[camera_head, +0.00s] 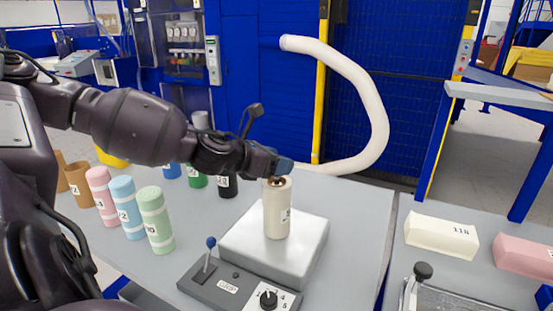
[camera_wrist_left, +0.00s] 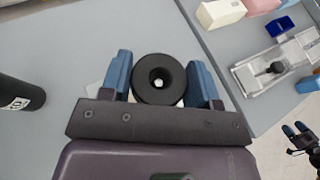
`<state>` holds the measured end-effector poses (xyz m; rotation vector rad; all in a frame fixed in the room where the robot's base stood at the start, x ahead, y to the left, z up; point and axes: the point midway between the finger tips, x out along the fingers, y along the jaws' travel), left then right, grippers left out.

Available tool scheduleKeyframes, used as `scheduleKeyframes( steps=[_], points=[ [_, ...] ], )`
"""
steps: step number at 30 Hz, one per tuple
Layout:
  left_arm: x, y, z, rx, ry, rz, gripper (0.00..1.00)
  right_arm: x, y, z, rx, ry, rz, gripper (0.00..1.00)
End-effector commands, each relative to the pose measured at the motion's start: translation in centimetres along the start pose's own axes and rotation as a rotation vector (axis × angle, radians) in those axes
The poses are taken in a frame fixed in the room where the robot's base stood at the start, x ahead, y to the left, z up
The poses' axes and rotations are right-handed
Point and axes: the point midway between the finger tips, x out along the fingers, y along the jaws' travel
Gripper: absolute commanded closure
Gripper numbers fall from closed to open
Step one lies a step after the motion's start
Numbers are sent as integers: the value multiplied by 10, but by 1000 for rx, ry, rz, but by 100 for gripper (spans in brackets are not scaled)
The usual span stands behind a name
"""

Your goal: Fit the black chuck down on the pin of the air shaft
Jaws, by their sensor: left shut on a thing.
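The black chuck (camera_wrist_left: 159,79) is a thick ring with a round central hole. My left gripper (camera_wrist_left: 162,82) is shut on it, with a blue finger on each side. In the head view my left gripper (camera_head: 280,168) is right at the top of a cream roll (camera_head: 277,212), which stands upright on a pale metal block (camera_head: 245,244). The chuck is hard to make out there; a dark and brown patch shows at the roll's top. I cannot tell whether the chuck touches it. The air shaft's pin is hidden. My right gripper (camera_wrist_left: 298,130) shows small in the wrist view.
A control box (camera_head: 228,287) with a blue-knobbed lever stands in front of the block. Pink (camera_head: 101,189), blue (camera_head: 126,208) and green (camera_head: 155,219) rolls stand left. A black roll (camera_head: 227,184) stands behind the block. Cream (camera_head: 441,236) and pink bars (camera_head: 525,255) lie on the right table.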

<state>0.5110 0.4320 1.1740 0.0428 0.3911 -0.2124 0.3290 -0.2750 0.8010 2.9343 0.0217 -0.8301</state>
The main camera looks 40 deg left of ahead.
Motion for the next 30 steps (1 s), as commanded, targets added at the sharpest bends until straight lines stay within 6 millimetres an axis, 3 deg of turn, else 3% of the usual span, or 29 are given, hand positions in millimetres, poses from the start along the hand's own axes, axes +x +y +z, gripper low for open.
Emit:
scheduleKeyframes(
  steps=[16, 30],
  points=[
    [4, 0, -10, 0, 0, 0, 69, -4, 0, 14, 3, -22, 3, 20],
    [6, 0, -13, 0, 0, 0, 69, 0, 0, 10, 1, -13, 1, 20]
  ],
)
